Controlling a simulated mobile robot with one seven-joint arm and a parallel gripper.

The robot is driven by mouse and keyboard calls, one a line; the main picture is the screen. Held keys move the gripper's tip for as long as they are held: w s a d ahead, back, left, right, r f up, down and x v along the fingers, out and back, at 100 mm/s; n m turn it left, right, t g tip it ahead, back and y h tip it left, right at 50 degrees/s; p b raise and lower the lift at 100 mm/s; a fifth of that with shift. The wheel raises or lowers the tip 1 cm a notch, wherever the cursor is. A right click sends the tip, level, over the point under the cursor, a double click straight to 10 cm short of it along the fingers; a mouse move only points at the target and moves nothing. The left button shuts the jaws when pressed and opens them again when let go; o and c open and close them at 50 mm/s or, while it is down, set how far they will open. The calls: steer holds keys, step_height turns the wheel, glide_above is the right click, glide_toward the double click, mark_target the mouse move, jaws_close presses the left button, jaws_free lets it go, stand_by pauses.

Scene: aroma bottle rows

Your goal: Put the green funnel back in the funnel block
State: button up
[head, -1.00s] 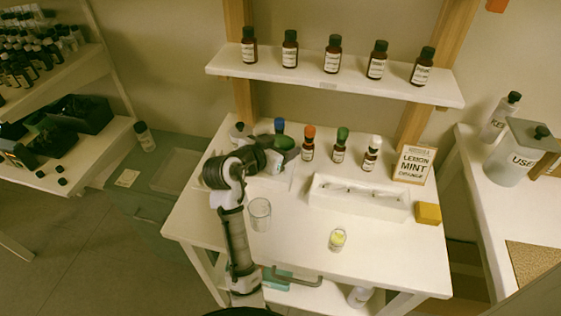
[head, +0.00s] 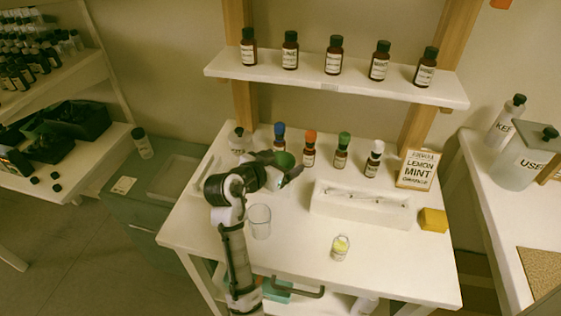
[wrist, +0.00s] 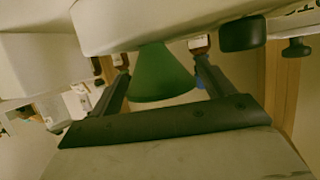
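The green funnel (head: 285,159) is at the end of my gripper (head: 287,166), near the bottle row at the back of the table. In the wrist view the funnel (wrist: 162,78) is between the two dark fingers (wrist: 165,80), and it appears held. The funnel's narrow end is hidden there behind a white edge. A long white block (head: 340,212) with a recess holding small dark items stands right of my gripper. I cannot tell whether it is the funnel block; the tabletop just behind and below my gripper is partly covered.
A clear beaker (head: 259,222), a yellow-filled jar (head: 340,247), a yellow block (head: 433,220) and a lemon mint sign (head: 416,170) share the table. The front right is mostly clear.

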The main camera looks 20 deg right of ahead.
steer(key=shift+o, duration=0.2)
steer(key=shift+r+p, duration=0.4)
steer(key=shift+r, duration=0.1)
steer(key=b+v, duration=0.2)
steer(key=v, duration=1)
steer(key=shift+w+a, duration=0.1)
